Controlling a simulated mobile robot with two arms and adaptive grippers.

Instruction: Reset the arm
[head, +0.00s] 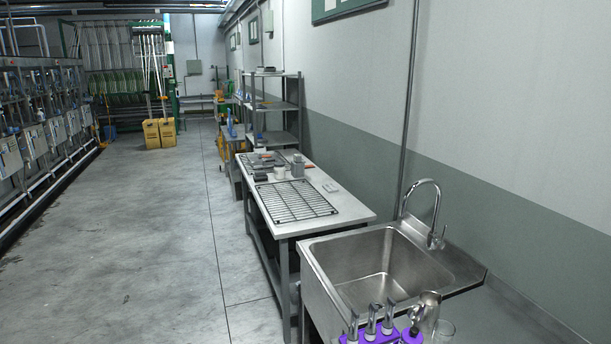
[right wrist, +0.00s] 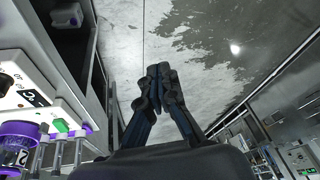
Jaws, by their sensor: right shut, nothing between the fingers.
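My right gripper (right wrist: 158,72) shows in the right wrist view. Its two dark fingers are shut with their tips together and nothing between them. It is over open grey floor (right wrist: 200,50), apart from any object. Neither gripper nor either arm shows in the head view. My left gripper is in no view.
A steel sink (head: 385,270) with a tap stands at the right, with a purple rack (head: 380,338) in front. Behind it is a table with a black wire grid (head: 293,201). The floor (head: 150,240) at left is clear. Yellow bins (head: 152,133) stand far back.

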